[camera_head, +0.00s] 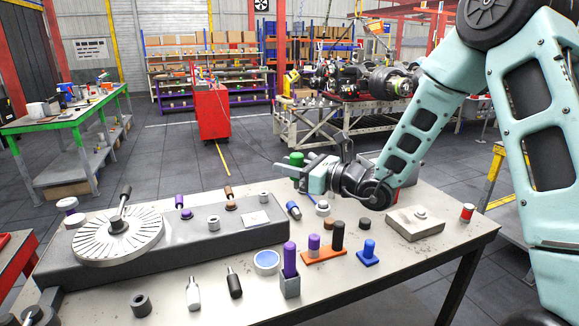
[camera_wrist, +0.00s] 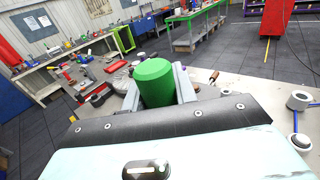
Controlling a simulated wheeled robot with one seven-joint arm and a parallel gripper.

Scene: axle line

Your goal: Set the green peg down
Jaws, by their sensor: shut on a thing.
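The green peg (camera_head: 297,159) is in my gripper (camera_head: 300,172), above the back part of the workbench in the head view. In the wrist view the green peg (camera_wrist: 154,82) stands between the two grey fingers (camera_wrist: 156,90), which are shut on it. Its lower end is hidden behind the gripper body. My gripper is held level, and the peg looks roughly upright. I cannot tell the exact height of the peg above the bench.
The workbench (camera_head: 205,292) holds a slotted round plate (camera_head: 118,236), a grey block with a purple peg (camera_head: 290,284), an orange base (camera_head: 323,254), a blue base (camera_head: 367,260) and a flat grey block (camera_head: 415,224). Bare bench top shows at the front middle.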

